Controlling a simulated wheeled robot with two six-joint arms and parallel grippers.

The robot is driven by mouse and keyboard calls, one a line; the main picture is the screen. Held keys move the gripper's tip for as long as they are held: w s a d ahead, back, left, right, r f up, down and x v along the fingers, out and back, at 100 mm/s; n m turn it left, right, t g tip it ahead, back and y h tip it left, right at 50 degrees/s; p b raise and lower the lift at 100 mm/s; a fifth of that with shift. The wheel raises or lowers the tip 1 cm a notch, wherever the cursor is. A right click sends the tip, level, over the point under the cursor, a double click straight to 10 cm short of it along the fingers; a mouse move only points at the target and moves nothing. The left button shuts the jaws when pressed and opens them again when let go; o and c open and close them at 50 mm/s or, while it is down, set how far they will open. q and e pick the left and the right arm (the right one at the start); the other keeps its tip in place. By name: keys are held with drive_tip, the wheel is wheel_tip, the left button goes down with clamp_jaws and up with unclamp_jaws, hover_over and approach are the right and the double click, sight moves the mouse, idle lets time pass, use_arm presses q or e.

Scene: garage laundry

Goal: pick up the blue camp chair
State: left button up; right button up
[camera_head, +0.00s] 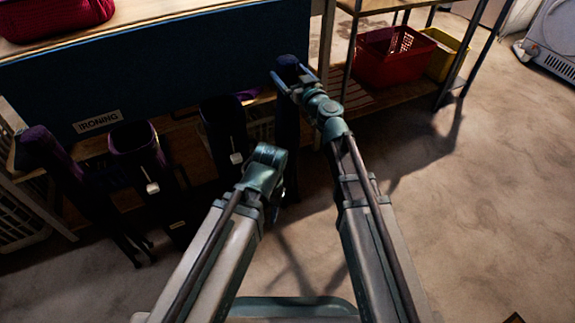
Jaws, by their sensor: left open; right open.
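Several dark purple and blue rolled chair bags stand upright in a row against the front of a wooden bench. The rightmost one (288,122), a dark navy roll, looks like the blue camp chair, though the dim light makes its colour hard to judge. My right gripper (291,79) is open at the upper end of this roll, with its fingers around or just over the top; contact cannot be told. My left gripper (271,188) is lower and to the left, in front of the roll's lower part. It is open and looks empty; its wrist mostly hides the fingers.
Other dark bags (137,150) with white toggles stand to the left. A blue ironing panel (150,70) hangs along the bench front. A red basket (385,70) and a yellow bin (445,55) sit on a low shelf at right.

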drive_tip(key=shift+x, duration=0.8)
drive_tip(key=shift+s, duration=0.1)
drive_tip(key=shift+c, duration=0.2)
clamp_jaws()
